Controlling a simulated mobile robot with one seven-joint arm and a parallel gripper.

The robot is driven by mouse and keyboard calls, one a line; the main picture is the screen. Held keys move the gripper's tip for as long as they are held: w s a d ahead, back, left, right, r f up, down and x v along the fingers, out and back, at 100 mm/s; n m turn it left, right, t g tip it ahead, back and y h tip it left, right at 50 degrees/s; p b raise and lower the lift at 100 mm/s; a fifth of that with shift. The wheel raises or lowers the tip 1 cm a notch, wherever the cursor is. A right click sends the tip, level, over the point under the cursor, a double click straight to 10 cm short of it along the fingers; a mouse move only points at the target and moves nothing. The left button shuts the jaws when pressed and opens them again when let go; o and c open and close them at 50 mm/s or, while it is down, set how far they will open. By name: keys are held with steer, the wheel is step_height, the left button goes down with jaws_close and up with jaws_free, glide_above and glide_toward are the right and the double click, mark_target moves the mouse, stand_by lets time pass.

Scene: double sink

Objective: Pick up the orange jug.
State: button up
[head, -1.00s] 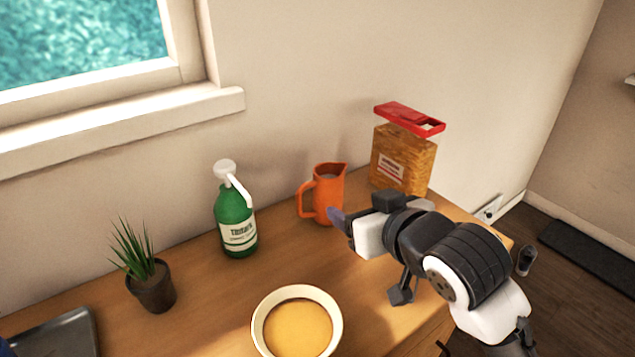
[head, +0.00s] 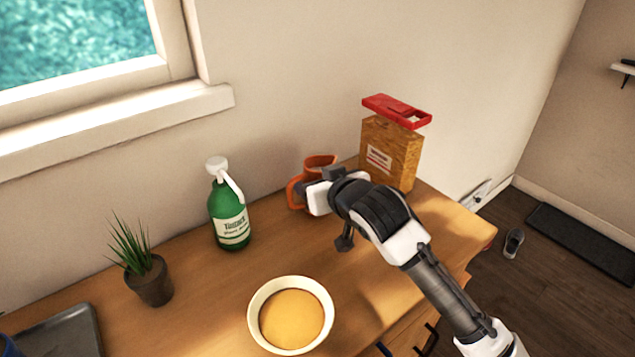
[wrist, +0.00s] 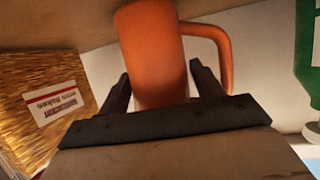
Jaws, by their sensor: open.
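The orange jug (head: 317,161) stands upright on the wooden counter near the wall, partly hidden behind my gripper in the head view. Its handle (head: 294,192) is on the left there. In the wrist view the jug (wrist: 152,50) appears upside down, with its handle to the right. My gripper (wrist: 160,88) is open, with one dark finger on each side of the jug's body. I cannot tell whether either finger touches it. The fingertips are hidden in the head view.
A tan box with a red lid (head: 391,150) stands close right of the jug. A green bottle (head: 229,215) stands to the left. A cream bowl (head: 252,312) is at the front, and a potted plant (head: 150,280) is farther left. Bare counter lies between bottle and bowl.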

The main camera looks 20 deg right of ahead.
steer(key=shift+w+f, duration=0.15)
steer(key=shift+w, duration=0.05)
steer(key=c, duration=1)
step_height(320, 180, up, 20)
steer(key=shift+r, duration=0.1)
